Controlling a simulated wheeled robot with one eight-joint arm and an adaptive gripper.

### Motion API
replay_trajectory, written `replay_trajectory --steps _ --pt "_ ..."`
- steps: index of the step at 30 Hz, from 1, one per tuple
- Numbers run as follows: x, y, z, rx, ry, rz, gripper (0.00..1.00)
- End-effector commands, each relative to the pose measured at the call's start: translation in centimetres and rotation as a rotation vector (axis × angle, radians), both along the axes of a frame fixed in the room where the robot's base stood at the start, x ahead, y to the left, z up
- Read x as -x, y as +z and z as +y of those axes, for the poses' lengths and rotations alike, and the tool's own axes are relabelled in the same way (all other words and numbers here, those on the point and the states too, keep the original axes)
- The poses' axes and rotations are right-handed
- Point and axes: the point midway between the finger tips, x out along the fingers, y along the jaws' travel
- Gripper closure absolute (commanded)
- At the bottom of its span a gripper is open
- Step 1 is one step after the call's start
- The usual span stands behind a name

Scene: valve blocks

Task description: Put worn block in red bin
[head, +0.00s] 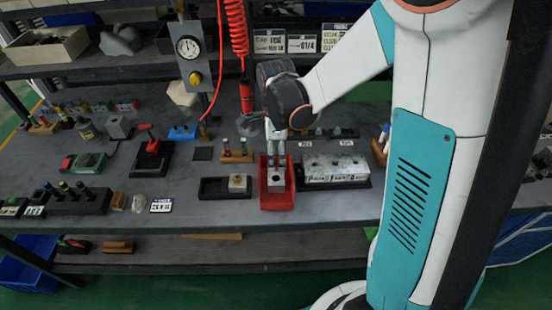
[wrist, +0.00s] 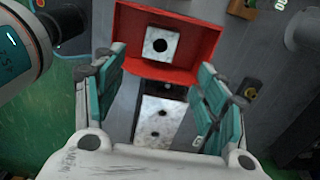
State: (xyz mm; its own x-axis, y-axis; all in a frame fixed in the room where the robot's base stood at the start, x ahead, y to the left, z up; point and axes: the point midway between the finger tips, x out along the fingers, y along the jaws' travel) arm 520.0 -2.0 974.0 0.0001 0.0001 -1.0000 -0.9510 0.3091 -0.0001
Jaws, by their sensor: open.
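The red bin (head: 279,202) stands on the bench just left of the long pale block. My gripper (head: 277,158) is above the back part of the bin, fingers pointing down. In the wrist view my gripper (wrist: 162,65) has its fingers wide apart, with nothing clasped between them. I cannot tell the degree of wear on either block.
The long pale block (head: 336,167) with holes stands close right of the bin on a dark base. The black tray (head: 213,187) is close left. A coiled red hose (head: 236,32) and a gauge panel (head: 190,50) hang behind. The bench front edge is clear.

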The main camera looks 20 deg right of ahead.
Motion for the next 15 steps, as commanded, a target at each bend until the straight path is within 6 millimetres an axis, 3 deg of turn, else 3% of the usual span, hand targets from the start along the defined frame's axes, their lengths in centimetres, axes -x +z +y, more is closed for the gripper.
replay_trajectory --steps 8,15 --pt "0.8 2.8 0.0 0.003 0.110 -0.037 0.34" --pt "3.7 8.2 0.1 0.043 0.508 -0.166 0.34"
